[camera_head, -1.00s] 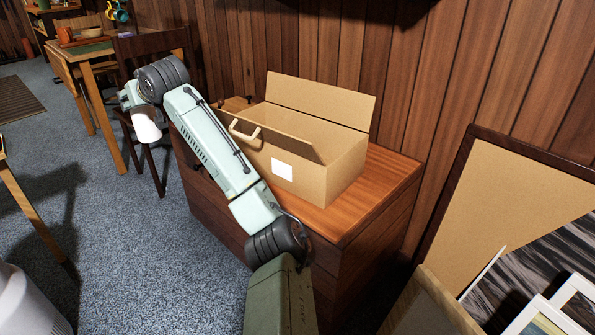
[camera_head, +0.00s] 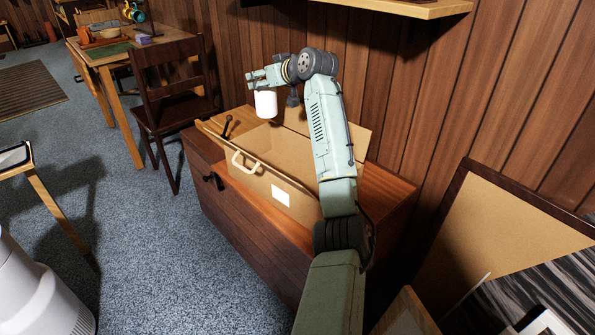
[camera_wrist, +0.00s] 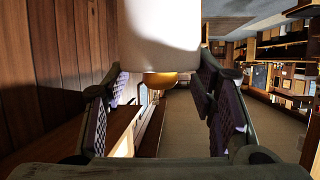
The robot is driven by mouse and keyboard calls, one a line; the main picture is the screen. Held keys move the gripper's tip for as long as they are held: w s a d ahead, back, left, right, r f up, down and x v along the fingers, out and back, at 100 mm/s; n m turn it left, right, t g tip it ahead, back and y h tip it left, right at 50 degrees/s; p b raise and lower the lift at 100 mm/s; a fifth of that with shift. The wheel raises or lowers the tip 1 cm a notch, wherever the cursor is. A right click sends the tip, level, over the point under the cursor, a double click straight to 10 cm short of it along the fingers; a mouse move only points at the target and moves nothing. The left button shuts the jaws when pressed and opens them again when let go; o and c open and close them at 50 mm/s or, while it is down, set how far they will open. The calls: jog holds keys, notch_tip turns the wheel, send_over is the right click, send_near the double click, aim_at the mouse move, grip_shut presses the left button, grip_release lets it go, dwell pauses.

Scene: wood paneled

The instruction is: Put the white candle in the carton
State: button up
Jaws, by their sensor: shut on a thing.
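The white candle (camera_head: 266,104) hangs upright from my gripper (camera_head: 262,80) in the head view. My gripper is shut on it and holds it in the air. In the wrist view the candle (camera_wrist: 160,35) fills the top middle, between the fingers. The tan carton (camera_head: 254,184) sits on the wooden chest with its flaps open, a handle on the near side and a white label on the front. The candle appears above the back left part of the carton, clear of its rim. My arm hides the carton's right end.
The wooden chest (camera_head: 225,205) stands against the panelled wall. A dark chair (camera_head: 170,90) and a table (camera_head: 98,55) are at the back left. A shelf (camera_head: 415,8) juts out above. A framed board (camera_head: 490,220) leans at right.

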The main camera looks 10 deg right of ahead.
jog(key=shift+s+d+r+p, duration=0.15)
jog(key=shift+d+r+p, duration=0.3)
jog(key=shift+d, duration=0.45)
jog(key=shift+d+f+b, duration=0.15)
jog(key=shift+f+b, duration=0.15)
jog(key=shift+f, duration=0.2)
jog(key=shift+d+f+b, duration=0.15)
jog(key=shift+f+b, duration=0.15)
jog(key=shift+f, duration=0.2)
notch_tip(320, 180, down, 23)
jog(key=b, duration=0.5)
jog(key=shift+a+r, duration=0.15)
jog(key=shift+r, duration=0.05)
jog(key=o, duration=1.4)
jog(key=shift+c, duration=0.2)
jog(key=shift+s+r, duration=0.1)
jog(key=shift+r, duration=0.05)
jog(key=v, duration=0.7)
jog(key=shift+s+d, duration=0.15)
jog(key=shift+d, duration=0.05)
